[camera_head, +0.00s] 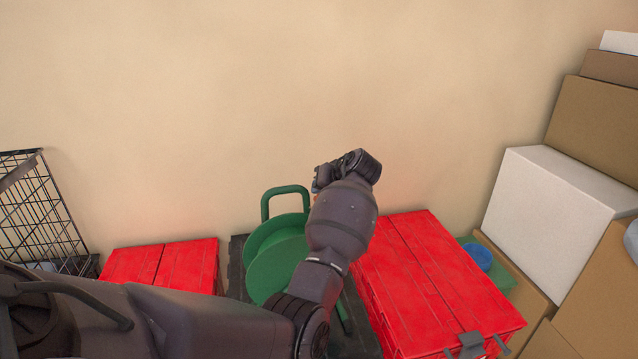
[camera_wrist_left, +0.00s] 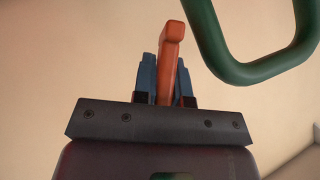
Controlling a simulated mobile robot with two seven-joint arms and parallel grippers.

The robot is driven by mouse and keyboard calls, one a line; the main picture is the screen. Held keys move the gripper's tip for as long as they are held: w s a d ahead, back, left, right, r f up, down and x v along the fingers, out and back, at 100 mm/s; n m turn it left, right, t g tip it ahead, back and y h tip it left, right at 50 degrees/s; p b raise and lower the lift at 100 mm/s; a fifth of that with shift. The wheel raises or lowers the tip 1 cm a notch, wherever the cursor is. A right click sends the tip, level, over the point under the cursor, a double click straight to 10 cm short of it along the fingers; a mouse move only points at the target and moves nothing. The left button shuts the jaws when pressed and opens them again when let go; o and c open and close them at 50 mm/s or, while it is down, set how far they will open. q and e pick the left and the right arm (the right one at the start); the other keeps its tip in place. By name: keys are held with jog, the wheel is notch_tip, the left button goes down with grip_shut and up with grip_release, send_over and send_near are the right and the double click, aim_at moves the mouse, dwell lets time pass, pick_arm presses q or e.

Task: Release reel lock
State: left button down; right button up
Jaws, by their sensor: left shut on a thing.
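The green reel (camera_head: 272,262) stands between two red totes, with a green loop handle (camera_head: 286,190) on top. The handle also shows at the upper right of the left wrist view (camera_wrist_left: 258,72). My left gripper (camera_head: 320,180) is beside the upper right of the reel, mostly hidden by my own wrist in the head view. In the left wrist view, its blue fingers (camera_wrist_left: 165,88) are shut on an orange lever (camera_wrist_left: 172,50), whose bent tip sticks up past them. The lever's base is hidden. My right gripper is not in view.
Red totes stand left (camera_head: 165,266) and right (camera_head: 432,280) of the reel, over a dark surface. Cardboard boxes and a white box (camera_head: 545,212) are stacked at the right. A black wire rack (camera_head: 40,210) stands at the left. A bare wall is behind.

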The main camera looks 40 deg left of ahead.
pick_arm(q)
jog(key=t+p, duration=0.1)
jog(key=s+n+h+p, duration=0.1)
jog(key=shift+a+r+t+h+p, duration=0.25)
jog(key=shift+r+t+h+p, duration=0.05)
jog(key=shift+r+t+p, duration=0.1)
jog(key=shift+s+a+f+n+t+h+p, duration=0.15)
jog(key=shift+n+t+h+p, duration=0.25)
jog(key=shift+n+t+p, duration=0.25)
jog(key=shift+f, duration=0.1)
jog(key=c, duration=1.2)
grip_release()
jog(key=shift+o, duration=0.2)
